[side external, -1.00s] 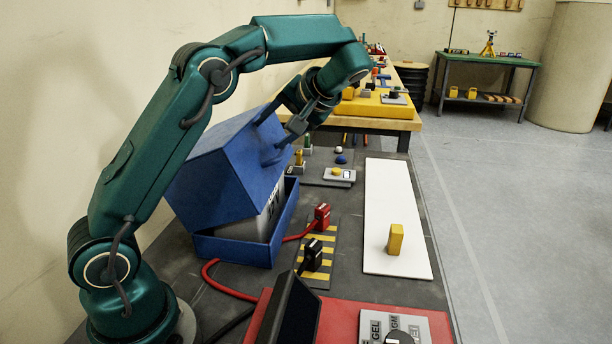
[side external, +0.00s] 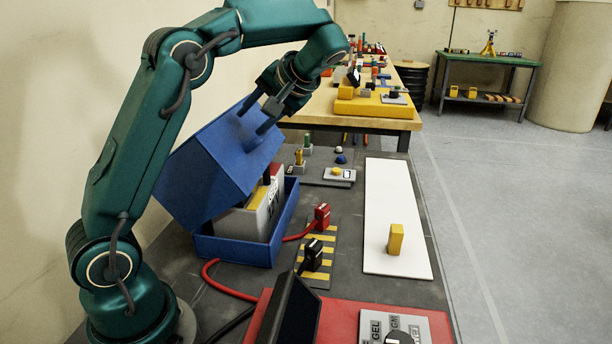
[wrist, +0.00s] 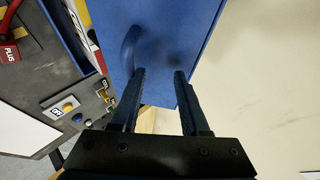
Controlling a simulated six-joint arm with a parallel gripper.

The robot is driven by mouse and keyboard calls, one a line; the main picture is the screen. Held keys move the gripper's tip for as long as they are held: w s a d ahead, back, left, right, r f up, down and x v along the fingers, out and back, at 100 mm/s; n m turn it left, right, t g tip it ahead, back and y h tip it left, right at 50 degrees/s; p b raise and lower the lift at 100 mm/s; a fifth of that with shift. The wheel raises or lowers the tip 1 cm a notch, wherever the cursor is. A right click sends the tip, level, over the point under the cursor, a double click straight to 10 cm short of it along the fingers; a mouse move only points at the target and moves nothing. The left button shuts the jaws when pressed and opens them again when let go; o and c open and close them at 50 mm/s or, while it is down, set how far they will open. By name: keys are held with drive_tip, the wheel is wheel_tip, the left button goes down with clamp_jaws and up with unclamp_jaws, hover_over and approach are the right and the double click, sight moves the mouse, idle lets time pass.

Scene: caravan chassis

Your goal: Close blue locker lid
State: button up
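The blue lid (side external: 220,160) is tilted up and partly open over the blue locker (side external: 240,250). A pale battery with red and yellow markings (side external: 262,205) shows inside the locker through the gap. My gripper (side external: 252,120) is at the upper part of the lid, with its two fingers apart. In the wrist view the lid (wrist: 180,30) fills the middle, and a blue handle (wrist: 130,48) stands on it beside the left fingertip. I cannot tell whether a fingertip touches the lid.
A red connector (side external: 322,215) and a black connector (side external: 312,255) stand right of the locker. A white board (side external: 395,215) carries a yellow block (side external: 396,239). A red panel (side external: 345,320) is in front. A wall is behind the lid.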

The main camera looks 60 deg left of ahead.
sight(264, 136)
drive_tip(key=shift+w+d+r, duration=0.25)
drive_tip(key=shift+d+r, duration=0.1)
drive_tip(key=shift+d, duration=0.3)
drive_tip(key=shift+w+d+r, duration=0.3)
drive_tip(key=shift+d+r, duration=0.1)
drive_tip(key=shift+d, duration=0.3)
drive_tip(key=shift+w+d+r, duration=0.25)
drive_tip(key=shift+d+r, duration=0.1)
drive_tip(key=shift+d, duration=0.3)
drive_tip(key=s+t+h, duration=0.1)
drive_tip(key=s+a+h, duration=0.1)
drive_tip(key=h, duration=0.1)
drive_tip(key=shift+s+a+f+t, duration=0.2)
drive_tip(key=shift+s+t, duration=0.05)
drive_tip(key=shift+t, duration=0.15)
drive_tip(key=shift+s+d+r+n+t+h, duration=0.15)
drive_tip(key=shift+s+n+t+h, duration=0.1)
drive_tip(key=shift+t+h, duration=0.3)
drive_tip(key=shift+s+d+r+n+t+h, duration=0.15)
drive_tip(key=shift+s+n+t+h, duration=0.15)
drive_tip(key=shift+h, duration=0.35)
drive_tip(key=shift+w+f+n+t+h, duration=0.15)
drive_tip(key=shift+w+f+t+h, duration=0.1)
drive_tip(key=shift+f+t, duration=0.25)
drive_tip(key=shift+w+f+n+t+h, duration=0.15)
drive_tip(key=shift+w+f+t+h, duration=0.15)
drive_tip(key=shift+f, duration=0.35)
drive_tip(key=shift+w+f+n+t+h, duration=0.2)
drive_tip(key=shift+f+t, duration=0.25)
drive_tip(key=shift+f, duration=0.15)
